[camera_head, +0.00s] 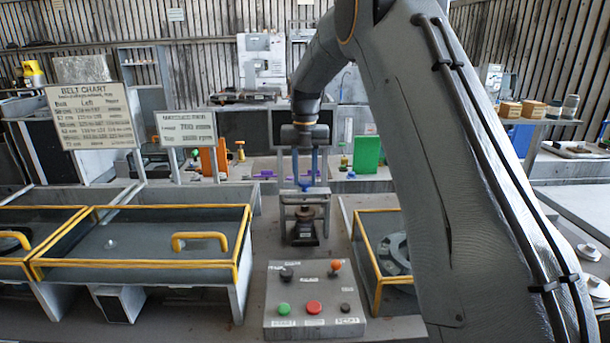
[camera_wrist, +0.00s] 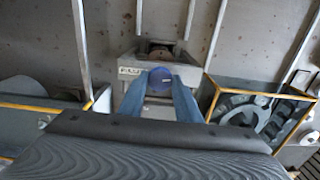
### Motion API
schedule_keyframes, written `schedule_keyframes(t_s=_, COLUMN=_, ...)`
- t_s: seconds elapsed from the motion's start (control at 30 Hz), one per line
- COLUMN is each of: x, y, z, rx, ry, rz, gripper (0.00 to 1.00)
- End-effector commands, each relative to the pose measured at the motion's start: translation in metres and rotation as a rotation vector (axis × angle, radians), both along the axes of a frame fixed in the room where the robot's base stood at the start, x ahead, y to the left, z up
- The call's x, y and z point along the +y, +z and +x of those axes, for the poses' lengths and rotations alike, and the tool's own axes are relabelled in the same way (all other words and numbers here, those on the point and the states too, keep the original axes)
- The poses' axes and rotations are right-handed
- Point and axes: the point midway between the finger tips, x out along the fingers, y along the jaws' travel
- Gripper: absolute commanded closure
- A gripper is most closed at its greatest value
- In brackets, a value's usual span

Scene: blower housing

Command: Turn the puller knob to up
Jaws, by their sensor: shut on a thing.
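The puller (camera_head: 303,214) is a grey frame with a dark cylindrical part low inside it, standing behind the control box in the head view. Its blue knob (camera_wrist: 160,83) shows between my fingertips in the wrist view, in front of a labelled grey block (camera_wrist: 128,71). My gripper (camera_head: 305,182) reaches down from above with two blue fingers at the top of the puller. In the wrist view my gripper (camera_wrist: 160,80) is closed on the knob from both sides. The fingers partly cover the knob, and I cannot tell which way it is turned.
A control box (camera_head: 315,322) with buttons and small levers stands in front of the puller. A yellow-framed glass case (camera_head: 185,263) is at left and another yellow-framed case (camera_head: 376,285) is at right. A green block (camera_head: 367,154) stands behind. A belt chart sign (camera_head: 92,116) is at left.

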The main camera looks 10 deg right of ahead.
Motion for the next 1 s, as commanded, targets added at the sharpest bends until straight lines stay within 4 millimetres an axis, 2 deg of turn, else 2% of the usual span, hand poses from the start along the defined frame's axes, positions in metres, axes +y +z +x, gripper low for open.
schedule_keyframes(t_s=0.3, x=0.0011, y=0.0027, z=0.0009, rx=-0.004, ry=0.087, rz=-0.001, gripper=0.92)
schedule_keyframes(t_s=0.77, x=0.0011, y=0.0025, z=0.0010, rx=-0.005, ry=0.096, rz=-0.001, gripper=0.92)
schedule_keyframes(t_s=0.8, x=0.0011, y=0.0025, z=0.0011, rx=-0.005, ry=0.096, rz=-0.001, gripper=0.63)
schedule_keyframes(t_s=0.87, x=0.0009, y=0.0023, z=0.0009, rx=-0.004, ry=0.096, rz=-0.001, gripper=0.53)
schedule_keyframes(t_s=1.0, x=0.0006, y=0.0013, z=0.0005, rx=-0.003, ry=0.095, rz=-0.002, gripper=0.51)
